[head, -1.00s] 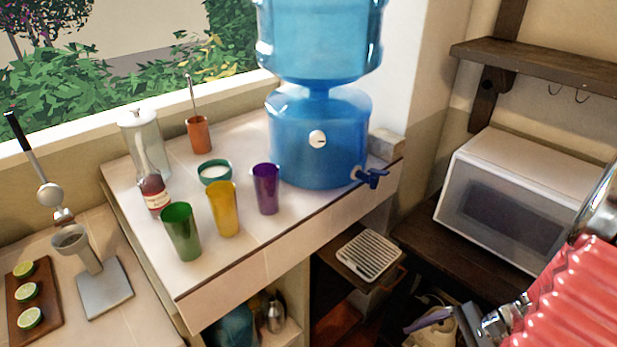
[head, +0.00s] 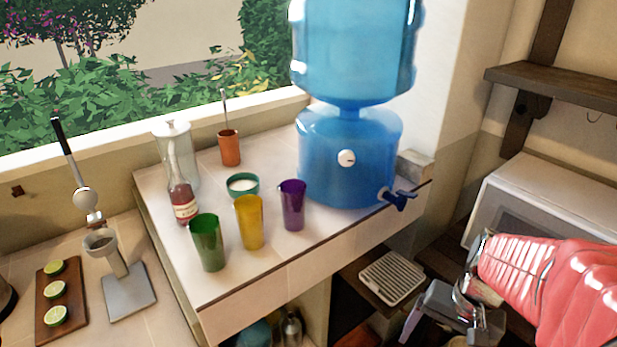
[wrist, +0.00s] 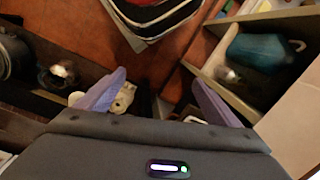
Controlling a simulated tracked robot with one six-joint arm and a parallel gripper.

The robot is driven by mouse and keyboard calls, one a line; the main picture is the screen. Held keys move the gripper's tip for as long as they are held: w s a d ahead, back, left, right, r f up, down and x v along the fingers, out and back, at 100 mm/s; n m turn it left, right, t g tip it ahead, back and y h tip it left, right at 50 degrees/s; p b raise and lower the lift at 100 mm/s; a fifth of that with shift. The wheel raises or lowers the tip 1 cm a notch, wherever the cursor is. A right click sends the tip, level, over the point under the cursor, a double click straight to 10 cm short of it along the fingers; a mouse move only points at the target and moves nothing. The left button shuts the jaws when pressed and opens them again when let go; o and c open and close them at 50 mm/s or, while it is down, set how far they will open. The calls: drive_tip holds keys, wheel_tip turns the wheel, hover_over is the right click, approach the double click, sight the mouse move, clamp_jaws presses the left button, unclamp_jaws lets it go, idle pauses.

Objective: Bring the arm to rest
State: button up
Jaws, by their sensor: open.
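My gripper (wrist: 155,95) shows in the wrist view with its two purple fingers spread apart and nothing between them. It points down toward the reddish floor. In the head view my arm, with its red ribbed sleeve, reaches in from the right edge. The gripper end (head: 432,318) hangs low at the lower right, in front of the counter and beside the slatted drip tray. Part of it is cut off by the bottom of the picture. It touches nothing that I can see.
A tiled counter (head: 250,285) holds green (head: 207,243), yellow (head: 249,222) and purple (head: 292,205) cups, a sauce bottle (head: 183,200) and a blue water dispenser (head: 348,160). A white microwave (head: 500,215) stands right, behind my arm. A teal container (wrist: 262,50) sits in an open shelf.

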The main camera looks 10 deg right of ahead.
drive_tip(key=w+a+r+n+t+h, duration=0.1)
drive_tip(key=a+r+n+t, duration=0.4)
drive_tip(key=a+r, duration=0.8)
drive_tip(key=w+a+n, duration=0.1)
drive_tip(key=n, duration=0.1)
drive_tip(key=shift+r+n, duration=0.35)
drive_tip(key=shift+n, duration=0.05)
drive_tip(key=shift+a, duration=0.1)
